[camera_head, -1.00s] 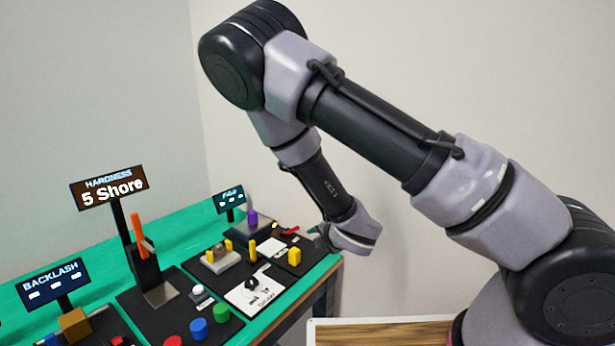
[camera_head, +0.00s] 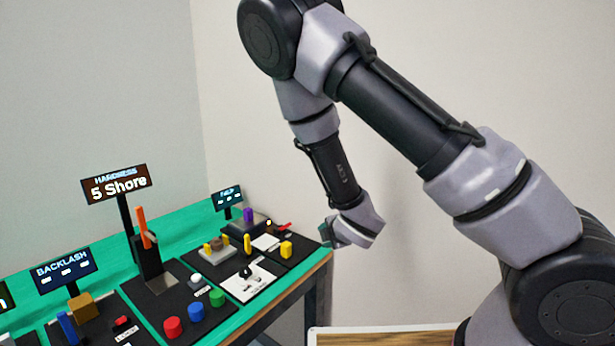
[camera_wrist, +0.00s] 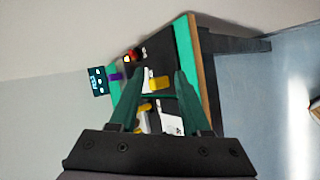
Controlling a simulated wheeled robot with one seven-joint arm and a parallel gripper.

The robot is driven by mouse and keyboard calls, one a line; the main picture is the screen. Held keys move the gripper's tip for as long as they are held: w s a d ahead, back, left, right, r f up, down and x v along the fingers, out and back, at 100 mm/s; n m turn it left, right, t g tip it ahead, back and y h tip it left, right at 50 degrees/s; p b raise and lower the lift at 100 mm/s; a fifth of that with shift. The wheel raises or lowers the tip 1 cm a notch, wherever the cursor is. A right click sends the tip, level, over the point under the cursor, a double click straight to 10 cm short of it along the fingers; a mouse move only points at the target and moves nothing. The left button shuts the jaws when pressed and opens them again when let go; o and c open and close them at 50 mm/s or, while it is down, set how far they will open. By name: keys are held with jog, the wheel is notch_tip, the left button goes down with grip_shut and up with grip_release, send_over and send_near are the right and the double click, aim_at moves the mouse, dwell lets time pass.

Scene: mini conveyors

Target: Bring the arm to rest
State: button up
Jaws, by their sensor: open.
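My arm reaches in from the right in the head view, bent at a high elbow with the forearm hanging down. My gripper (camera_head: 333,234) is at the right end of the green-topped bench (camera_head: 172,258), just off its corner and above it. In the wrist view my gripper (camera_wrist: 155,82) shows two green fingers spread apart, with nothing held between them.
The bench bears a "5 Shore" display (camera_head: 117,186), a "BACKLASH" display (camera_head: 67,270), and red (camera_head: 172,327), blue (camera_head: 196,312) and green (camera_head: 217,298) cylinders. A wood-topped surface (camera_head: 385,338) lies at the bottom. Plain walls stand behind; the space right of the bench is open.

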jog(key=s+d+r+m+g+h, duration=0.1)
jog(key=d+r+m, duration=0.6)
jog(key=r+m, duration=0.25)
jog(key=d+r+m+g, duration=0.1)
jog(key=d+r+m, duration=0.6)
jog(key=r, duration=0.4)
jog(key=s+d+r+m, duration=0.3)
jog(key=s+r+m, duration=0.2)
jog(key=s+r, duration=0.3)
jog(key=s+d+r+m, duration=0.2)
jog(key=s+r+m, duration=0.3)
jog(key=s+r, duration=0.3)
jog(key=shift+s+d+g, duration=0.3)
jog(key=shift+s+d, duration=0.1)
jog(key=shift+s, duration=0.95)
